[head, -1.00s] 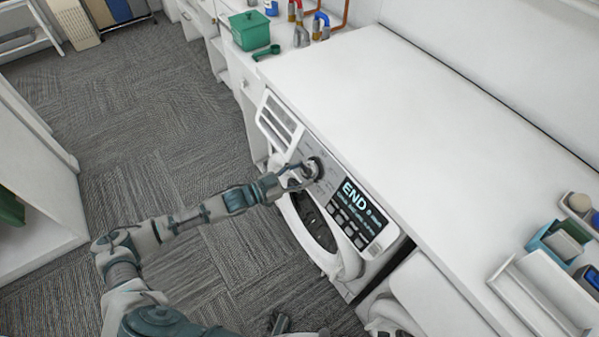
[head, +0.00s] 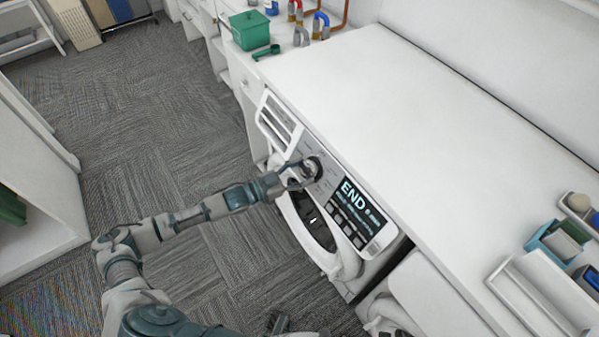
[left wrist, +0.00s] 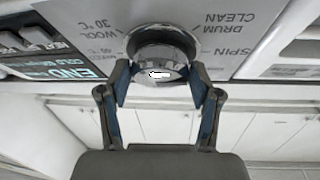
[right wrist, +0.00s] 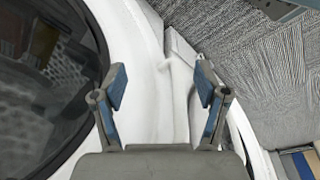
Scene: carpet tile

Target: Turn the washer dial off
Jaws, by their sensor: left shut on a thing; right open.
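The washer (head: 375,262) stands under the white counter, its panel showing "END" on a dark display (head: 358,208). Its round silver dial (head: 313,168) is on the panel, left of the display. My left gripper (head: 299,178) is at the dial. In the left wrist view the two fingers (left wrist: 160,80) are shut on the dial (left wrist: 160,50), one on each side, with a white mark on the dial's face between them. Labels such as "SPIN" and "WOOL" show around it. My right gripper (right wrist: 160,85) is open and empty in front of the white washer front, beside the dark round door glass (right wrist: 45,75).
The white counter top (head: 400,110) is mostly bare. A green box (head: 250,31), a green scoop (head: 266,51) and pipes stand at its far end. A white tray (head: 530,295) and a teal box (head: 556,243) are at right. Carpet (head: 150,110) is open at left.

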